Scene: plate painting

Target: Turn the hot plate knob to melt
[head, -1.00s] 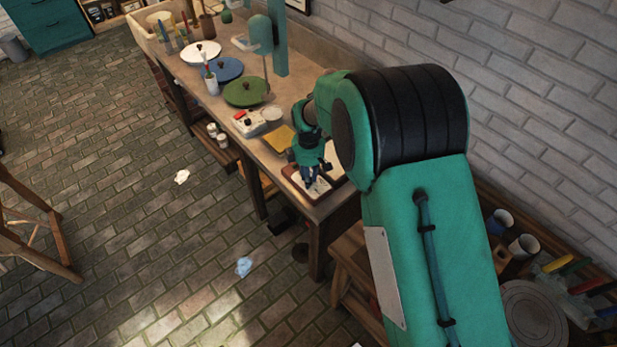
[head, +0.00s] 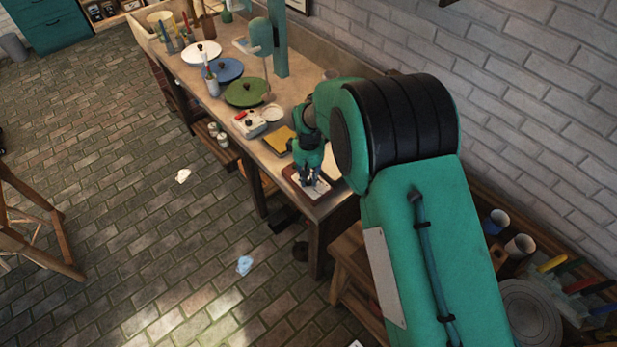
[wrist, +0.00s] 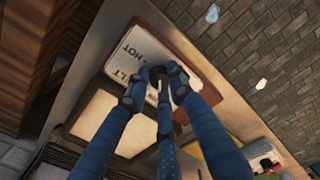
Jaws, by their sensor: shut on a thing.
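The hot plate control panel (wrist: 133,49) is a pale plate with a brown edge. In the head view my gripper (head: 309,182) points down onto the panel (head: 292,172) at the near end of the bench. Which mark the knob points to is hidden.
A yellow pad (head: 279,140) lies just beyond the panel. A brick wall runs behind.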

